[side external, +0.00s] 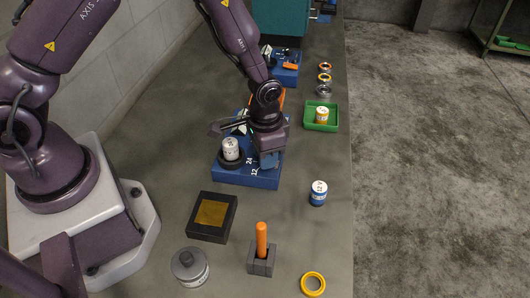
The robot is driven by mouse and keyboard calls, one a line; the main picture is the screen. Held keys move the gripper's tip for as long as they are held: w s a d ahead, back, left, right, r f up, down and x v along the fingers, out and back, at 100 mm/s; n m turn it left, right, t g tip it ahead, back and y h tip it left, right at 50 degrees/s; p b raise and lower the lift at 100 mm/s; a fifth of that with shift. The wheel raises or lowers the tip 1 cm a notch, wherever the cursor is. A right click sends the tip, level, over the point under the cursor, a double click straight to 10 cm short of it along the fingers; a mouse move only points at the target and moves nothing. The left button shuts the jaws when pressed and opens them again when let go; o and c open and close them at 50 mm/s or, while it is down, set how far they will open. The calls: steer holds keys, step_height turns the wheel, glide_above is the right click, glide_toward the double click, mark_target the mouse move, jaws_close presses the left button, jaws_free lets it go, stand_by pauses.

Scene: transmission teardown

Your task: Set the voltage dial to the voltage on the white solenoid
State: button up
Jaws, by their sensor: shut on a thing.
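The blue tester box (222,176) stands on the bench with the markings 12 and 24 on its top. The white solenoid (231,150) stands upright in a dark round holder at the left of the box; its label is too small to read. My gripper (268,162) points down over the right part of the box, beside the printed numbers. It is shut on what seems to be the voltage dial, which the gripper hides, so I cannot tell its setting.
A blue-and-white solenoid (318,193) stands right of the box. A green tray (334,122) holds a yellow-and-white solenoid (321,115). In front are a black box with a brass-coloured top (211,213), a grey cylinder (189,267), an orange handle (262,239) and a yellow ring (313,283).

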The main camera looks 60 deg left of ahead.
stand_by(0.4)
steer(key=o, duration=0.9)
steer(key=shift+o, duration=0.2)
step_height(320, 180, up, 13)
steer(key=s+a+r+n+t, duration=0.1)
steer(key=s+a+r+t, duration=0.1)
steer(key=s+r, duration=0.6)
steer(key=s+a+r+n+t, duration=0.2)
steer(key=s+a+r+t, duration=0.1)
steer(key=s+r, duration=0.6)
steer(key=shift+a+r+t, duration=0.2)
steer(key=shift+r+t, duration=0.1)
steer(key=shift+r, duration=0.05)
